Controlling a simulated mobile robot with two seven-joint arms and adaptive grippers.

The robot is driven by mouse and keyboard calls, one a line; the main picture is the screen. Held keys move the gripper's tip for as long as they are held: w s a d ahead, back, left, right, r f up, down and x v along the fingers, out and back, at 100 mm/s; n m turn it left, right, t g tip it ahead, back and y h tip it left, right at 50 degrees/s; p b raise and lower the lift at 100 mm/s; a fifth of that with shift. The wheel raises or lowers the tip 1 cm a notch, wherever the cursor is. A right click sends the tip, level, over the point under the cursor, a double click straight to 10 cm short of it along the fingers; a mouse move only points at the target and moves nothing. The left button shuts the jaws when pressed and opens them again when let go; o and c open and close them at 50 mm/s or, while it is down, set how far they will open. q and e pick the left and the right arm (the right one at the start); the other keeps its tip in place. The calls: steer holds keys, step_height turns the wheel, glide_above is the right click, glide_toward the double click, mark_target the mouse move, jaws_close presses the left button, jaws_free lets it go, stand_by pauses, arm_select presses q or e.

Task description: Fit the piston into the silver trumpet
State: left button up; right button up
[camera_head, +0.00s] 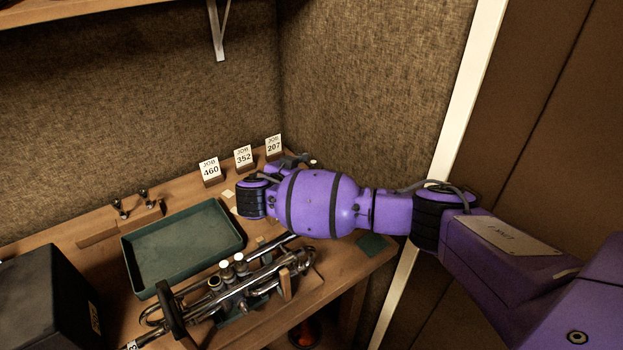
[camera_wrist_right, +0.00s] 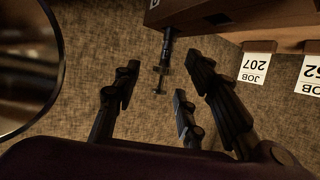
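The silver trumpet (camera_head: 235,285) lies across the front of the bench on supports, its valve casings upward. Two valves show pale caps, and the casing nearest the left looks open. In the right wrist view a slender dark metal piece (camera_wrist_right: 163,65), which looks like the piston, stands on the wood, upside down in this picture. It shows beyond the gap between my fingers. My right gripper (camera_head: 292,160) is at the back right of the bench near the job cards. In the wrist view its fingers (camera_wrist_right: 160,105) are spread with nothing between them. My left gripper is out of view.
A green tray (camera_head: 185,250) lies empty left of the trumpet. Job cards 460 (camera_head: 209,168), 352 (camera_head: 243,156) and 207 (camera_head: 273,145) stand along the back. A wooden rack (camera_head: 120,223) and a black box (camera_head: 45,295) are at left. The partition walls are close behind.

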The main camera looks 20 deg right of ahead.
steer(key=x, duration=0.3)
steer(key=shift+w+f, duration=0.1)
steer(key=shift+w, duration=0.05)
steer(key=shift+c, duration=0.5)
jaws_close()
